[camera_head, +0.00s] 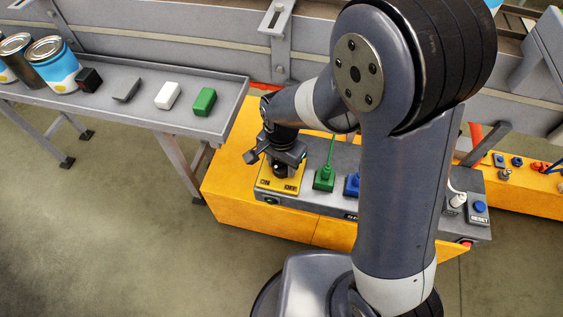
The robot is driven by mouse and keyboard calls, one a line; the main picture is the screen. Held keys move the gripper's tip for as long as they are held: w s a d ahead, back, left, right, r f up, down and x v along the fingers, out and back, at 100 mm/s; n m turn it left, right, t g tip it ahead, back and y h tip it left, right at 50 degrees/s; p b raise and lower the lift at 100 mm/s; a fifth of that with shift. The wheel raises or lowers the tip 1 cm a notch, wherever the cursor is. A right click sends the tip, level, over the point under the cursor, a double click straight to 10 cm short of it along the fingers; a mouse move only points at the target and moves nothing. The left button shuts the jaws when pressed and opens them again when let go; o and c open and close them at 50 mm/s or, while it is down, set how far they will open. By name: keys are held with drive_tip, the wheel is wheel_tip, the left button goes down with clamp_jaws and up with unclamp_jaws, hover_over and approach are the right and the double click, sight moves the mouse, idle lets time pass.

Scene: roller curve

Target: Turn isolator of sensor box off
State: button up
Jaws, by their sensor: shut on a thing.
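The sensor box (318,207) is a long grey panel set on an orange-yellow base. At its left end is the isolator's yellow plate (277,187), marked ON at its left and OFF at its right. My gripper (283,163) points down over this plate and is shut on the isolator's handle. The handle itself is mostly hidden by the gripper, so its angle cannot be made out. My arm covers the middle right of the box and part of its label.
Right of the plate stand a green plug with cable (324,178) and a blue plug (352,185). A blue RESET button (480,208) is at the right end. A grey side tray (130,105) holds cans and small blocks. The conveyor rail (180,45) runs behind.

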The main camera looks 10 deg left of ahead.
drive_tip(key=n+b, duration=0.1)
drive_tip(key=n, duration=0.7)
drive_tip(key=shift+n, duration=0.4)
drive_tip(key=n+b, duration=0.1)
drive_tip(key=n, duration=0.3)
drive_tip(key=shift+n, duration=2.5)
drive_tip(key=o, duration=1)
drive_tip(key=shift+d, duration=0.1)
